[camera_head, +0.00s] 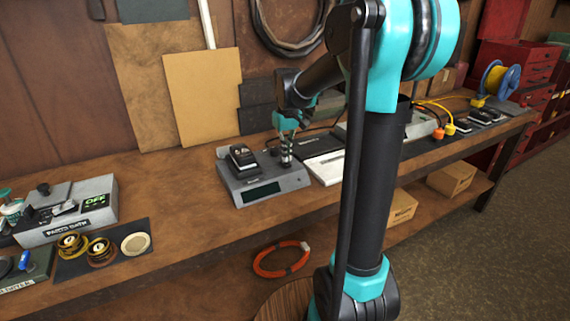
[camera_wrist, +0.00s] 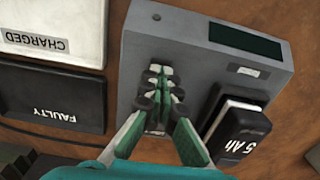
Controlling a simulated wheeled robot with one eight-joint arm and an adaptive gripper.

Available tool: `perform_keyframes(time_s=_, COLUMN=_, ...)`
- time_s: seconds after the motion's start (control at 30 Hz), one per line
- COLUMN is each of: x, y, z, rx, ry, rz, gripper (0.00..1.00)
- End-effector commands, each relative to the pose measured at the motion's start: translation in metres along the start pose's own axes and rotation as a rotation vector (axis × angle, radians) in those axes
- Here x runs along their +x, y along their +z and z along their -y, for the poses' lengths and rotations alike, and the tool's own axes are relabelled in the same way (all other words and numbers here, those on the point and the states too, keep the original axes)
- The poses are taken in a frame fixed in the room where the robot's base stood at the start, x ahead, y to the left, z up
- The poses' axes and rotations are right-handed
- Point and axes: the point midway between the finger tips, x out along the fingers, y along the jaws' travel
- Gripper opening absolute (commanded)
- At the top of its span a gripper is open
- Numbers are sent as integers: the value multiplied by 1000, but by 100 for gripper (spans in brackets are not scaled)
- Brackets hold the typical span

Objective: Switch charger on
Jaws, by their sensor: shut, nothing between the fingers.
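The grey charger (camera_head: 285,184) sits on the workbench, and it fills the middle of the wrist view (camera_wrist: 190,52). Its display (camera_wrist: 244,40) is dark with no readable text. A black battery marked 5 Ah (camera_wrist: 237,132) sits on one side of the charger; it also shows in the head view (camera_head: 242,157). My gripper (camera_head: 287,161) is over the charger's other side, beside the battery. In the wrist view its fingertips (camera_wrist: 160,80) are together with nothing held, and they hide the charger surface beneath. I cannot tell whether they touch it. A small round button (camera_wrist: 156,17) shows near the charger's corner.
A white pad marked CHARGED (camera_wrist: 50,30) and a black pad marked FAULTY (camera_wrist: 52,97) lie beside the charger. A parts bath (camera_head: 80,212) reading OFF stands at the left. Bare bench (camera_head: 180,210) lies between the bath and charger. Boards lean on the back wall.

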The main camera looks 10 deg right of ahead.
Motion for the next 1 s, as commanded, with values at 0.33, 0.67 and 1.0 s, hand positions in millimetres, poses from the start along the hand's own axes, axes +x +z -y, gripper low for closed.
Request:
perform_keyframes(time_s=0.33, x=0, y=0, z=0, rx=0, ry=0, rz=0, gripper=0)
perform_keyframes(time_s=0.67, x=3, y=0, z=0, rx=0, ry=0, rz=0, gripper=0)
perform_keyframes(time_s=1.0, x=8, y=0, z=0, rx=0, ry=0, rz=0, gripper=0)
